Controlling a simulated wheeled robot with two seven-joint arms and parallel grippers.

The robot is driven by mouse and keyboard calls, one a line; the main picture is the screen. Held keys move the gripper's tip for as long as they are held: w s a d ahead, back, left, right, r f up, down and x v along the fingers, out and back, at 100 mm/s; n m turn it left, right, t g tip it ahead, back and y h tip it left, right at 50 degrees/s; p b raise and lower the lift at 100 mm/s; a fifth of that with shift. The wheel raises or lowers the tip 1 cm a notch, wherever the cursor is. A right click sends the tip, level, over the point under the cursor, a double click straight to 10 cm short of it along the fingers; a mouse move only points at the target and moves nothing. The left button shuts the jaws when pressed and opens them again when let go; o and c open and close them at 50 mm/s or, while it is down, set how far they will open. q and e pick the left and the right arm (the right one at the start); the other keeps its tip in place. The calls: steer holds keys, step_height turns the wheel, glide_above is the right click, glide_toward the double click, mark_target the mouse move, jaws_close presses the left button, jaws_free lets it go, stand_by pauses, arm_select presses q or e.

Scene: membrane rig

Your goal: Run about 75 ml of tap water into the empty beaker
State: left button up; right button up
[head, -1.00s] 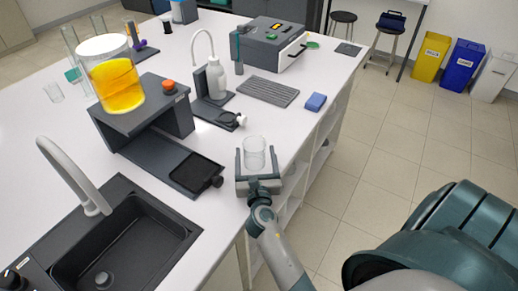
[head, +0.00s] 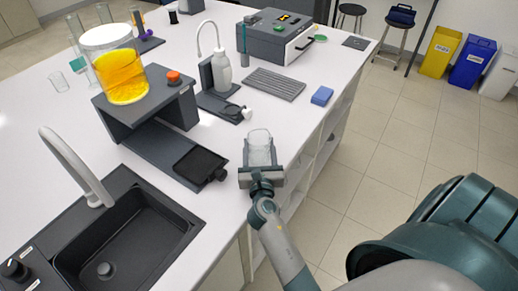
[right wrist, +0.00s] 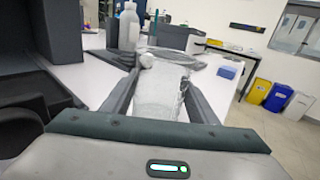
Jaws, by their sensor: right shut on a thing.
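The clear empty beaker (head: 260,145) stands upright at the front edge of the white bench, right of the sink. My right gripper (head: 260,156) is shut on the beaker, one finger on each side. In the right wrist view the beaker (right wrist: 160,95) fills the gap between the fingers of the gripper (right wrist: 160,84). The pale curved tap (head: 75,166) rises over the black sink (head: 185,240) at the lower left. A dark knob (head: 15,268) sits on the sink's left rim. No water stream shows. My left gripper is out of view.
A dark stand (head: 118,118) bearing a jar of yellow liquid (head: 123,77) is between the beaker and the far left, with a black tray (head: 200,164) before it.

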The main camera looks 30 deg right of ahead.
mark_target(262, 136)
steer(key=shift+r, duration=0.15)
steer(key=shift+r+p, duration=0.3)
steer(key=shift+r, duration=0.3)
steer(key=r, duration=0.1)
steer(key=d+r, duration=0.1)
steer(key=r, duration=0.1)
steer(key=shift+s+r+p, duration=0.15)
steer(key=shift+p, duration=0.25)
steer(key=s+d+r, duration=0.4)
steer(key=d+r, duration=0.2)
steer(key=d, duration=0.4)
steer(key=shift+r, duration=0.1)
steer(key=s+a+f+n+y+b, duration=0.1)
steer(key=a, duration=0.4)
steer(key=a+f+n+t+y+b, duration=0.1)
steer(key=a+y, duration=0.1)
steer(key=a, duration=0.2)
steer(key=s+a+f+n+t+y+b, duration=0.1)
steer(key=a+b, duration=0.1)
steer(key=a, duration=0.3)
steer(key=shift+s+a+n+y, duration=0.3)
steer(key=shift+s+a, duration=0.05)
steer(key=s+a+n+y+b, duration=0.2)
steer(key=s+a+y, duration=0.2)
steer(key=a, duration=0.8)
steer(key=shift+s+f+n+t+y+b, duration=0.25)
steer(key=shift+s+n+t+y+b, duration=0.05)
steer(key=shift+s, duration=0.75)
steer(key=shift+s+a, duration=0.1)
